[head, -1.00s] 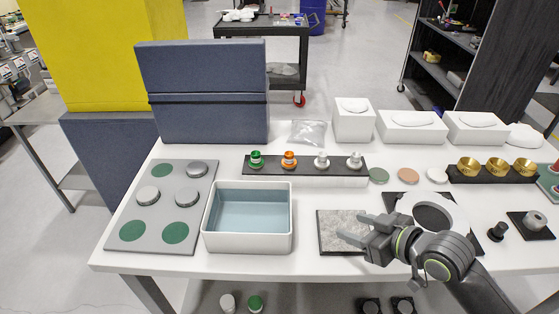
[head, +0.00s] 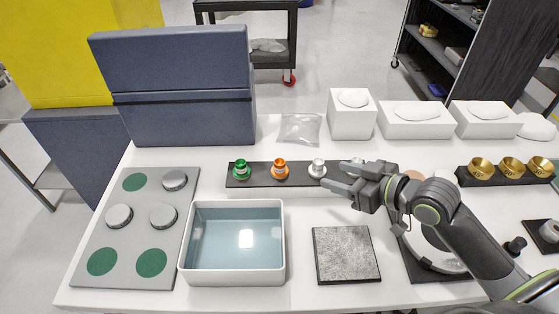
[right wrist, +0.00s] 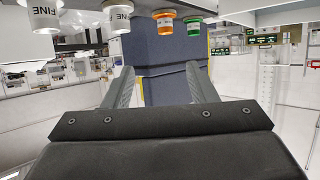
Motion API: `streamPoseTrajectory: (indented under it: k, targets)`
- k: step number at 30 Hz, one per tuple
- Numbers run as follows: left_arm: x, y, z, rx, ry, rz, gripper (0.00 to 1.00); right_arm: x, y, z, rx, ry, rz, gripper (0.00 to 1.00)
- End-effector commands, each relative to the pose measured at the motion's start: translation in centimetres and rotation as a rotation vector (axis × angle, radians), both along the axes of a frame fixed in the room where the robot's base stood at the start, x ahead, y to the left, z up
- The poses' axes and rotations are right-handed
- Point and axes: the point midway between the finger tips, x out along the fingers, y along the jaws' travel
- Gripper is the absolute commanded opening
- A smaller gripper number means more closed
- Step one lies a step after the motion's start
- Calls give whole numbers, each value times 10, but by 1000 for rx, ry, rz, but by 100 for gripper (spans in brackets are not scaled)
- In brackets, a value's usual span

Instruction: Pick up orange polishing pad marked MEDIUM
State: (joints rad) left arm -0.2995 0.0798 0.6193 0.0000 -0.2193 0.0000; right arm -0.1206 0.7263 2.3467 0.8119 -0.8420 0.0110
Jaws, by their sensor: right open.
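The orange polishing pad (head: 279,169) stands upright on a black rack (head: 259,178), between a green pad (head: 240,169) and a white-silver pad (head: 317,168). The orange pad's label is too small to read. My right gripper (head: 335,176) is open and empty at the rack's right end, fingers pointing left, right of the orange pad and apart from it. It covers the rack's right end.
A white-rimmed basin of water (head: 281,248) stands in front of the rack. A grey speckled plate (head: 346,254) lies right of it. A grey panel with discs (head: 134,210) lies at left. A clear bag (head: 300,129) and white boxes (head: 352,114) stand behind the rack.

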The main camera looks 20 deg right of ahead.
Motion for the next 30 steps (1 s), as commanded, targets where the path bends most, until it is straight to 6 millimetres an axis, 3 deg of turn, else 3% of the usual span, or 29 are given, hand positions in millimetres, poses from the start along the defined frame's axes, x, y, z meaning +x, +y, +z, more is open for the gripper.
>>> streamPoseTrajectory:
  k: [24, 30]
  targets:
    - [0, 0, 16, 0, 0, 0, 36, 86, 49, -40, 4, 3, 0, 52]
    - [0, 0, 17, 0, 0, 0, 36, 94, 54, -46, 1, 3, 1, 52]
